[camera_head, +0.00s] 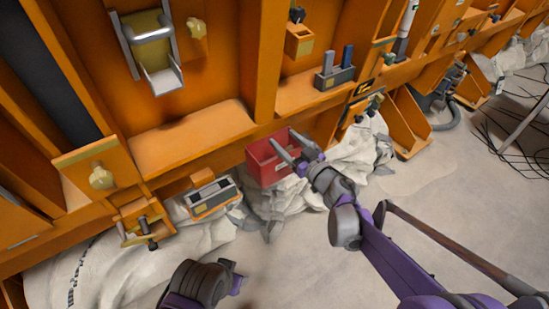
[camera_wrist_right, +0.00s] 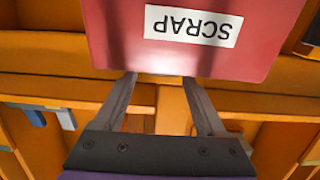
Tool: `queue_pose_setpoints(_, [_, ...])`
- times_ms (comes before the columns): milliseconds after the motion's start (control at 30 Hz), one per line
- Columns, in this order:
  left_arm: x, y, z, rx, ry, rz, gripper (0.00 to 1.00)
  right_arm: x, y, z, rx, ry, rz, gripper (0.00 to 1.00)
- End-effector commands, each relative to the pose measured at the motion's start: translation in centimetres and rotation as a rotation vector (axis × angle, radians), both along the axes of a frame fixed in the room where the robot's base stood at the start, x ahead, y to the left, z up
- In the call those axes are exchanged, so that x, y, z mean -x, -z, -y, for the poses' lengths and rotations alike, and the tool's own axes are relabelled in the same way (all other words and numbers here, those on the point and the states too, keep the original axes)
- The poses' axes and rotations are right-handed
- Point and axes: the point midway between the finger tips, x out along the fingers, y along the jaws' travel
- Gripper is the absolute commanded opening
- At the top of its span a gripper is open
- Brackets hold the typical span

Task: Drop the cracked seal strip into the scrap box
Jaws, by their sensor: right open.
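The red scrap box (camera_head: 262,173) hangs at the front of the orange shelf in the head view. In the right wrist view the red box (camera_wrist_right: 110,35) fills the top, with an upside-down SCRAP label (camera_wrist_right: 193,26). My right gripper (camera_head: 290,146) is open at the box's right side. Its fingers (camera_wrist_right: 160,80) are apart, with nothing visible between them. I cannot make out the cracked seal strip in either view. The box's inside is partly hidden by my fingers. My left arm's end (camera_head: 225,280) shows at the bottom; its fingers cannot be made out.
A grey-and-orange box (camera_head: 212,197) stands left of the scrap box. A grey holder (camera_head: 334,78) with blue pieces sits on the shelf at upper right. Pale sacks (camera_head: 280,205) bulge below the shelf. Cables (camera_head: 515,125) lie at far right. The pale floor is open at lower middle.

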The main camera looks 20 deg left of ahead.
Motion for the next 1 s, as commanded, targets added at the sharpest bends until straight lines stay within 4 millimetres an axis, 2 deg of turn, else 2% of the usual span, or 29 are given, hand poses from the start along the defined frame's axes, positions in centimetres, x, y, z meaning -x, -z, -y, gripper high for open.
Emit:
queue_pose_setpoints(200, [0.1, -0.5, 0.0, 0.0, 0.0, 0.002, 0.5, 2.8, -0.1, 3.8, 0.001, 0.002, 0.001, 0.73])
queue_pose_setpoints(400, [0.1, -0.8, 0.0, 0.0, 0.0, 0.003, 0.5, 4.5, -0.1, 5.9, 0.0, 0.001, 0.0, 0.73])
queue_pose_setpoints(567, [0.1, -0.8, 0.0, 0.0, 0.0, 0.003, 0.5, 5.0, 0.0, 6.4, -0.001, -0.001, -0.001, 0.73])
queue_pose_setpoints(1000, [0.1, -0.8, 0.0, 0.0, 0.0, 0.003, 0.5, 4.9, -0.4, 6.9, 0.0, 0.021, 0.003, 0.73])
